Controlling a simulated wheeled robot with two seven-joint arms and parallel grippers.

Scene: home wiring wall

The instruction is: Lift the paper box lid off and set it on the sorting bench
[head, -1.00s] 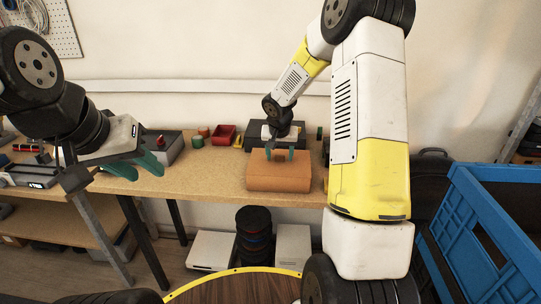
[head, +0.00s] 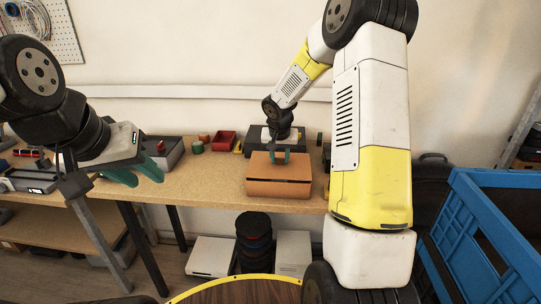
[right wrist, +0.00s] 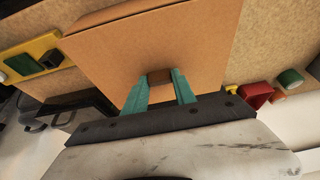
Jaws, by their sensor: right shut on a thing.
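The orange-brown paper box (head: 279,190) stands on the wooden sorting bench (head: 205,180), near its right front part. Its lid (head: 262,168) sits level over it, with a thin dark line between lid and box front. My right gripper (head: 279,157) points down at the lid from above. In the right wrist view its teal fingers (right wrist: 160,85) are shut on the small brown lid handle (right wrist: 159,76). My left gripper (head: 138,172) hangs empty at the left of the bench, its teal fingers apart. The box's inside is hidden.
Behind the box is a dark case (head: 262,138). A red bin (head: 223,141) and small green and brown pieces stand to its left, and a grey box (head: 165,152) further left. Bare bench lies left of the paper box. A blue crate (head: 480,235) stands at the right.

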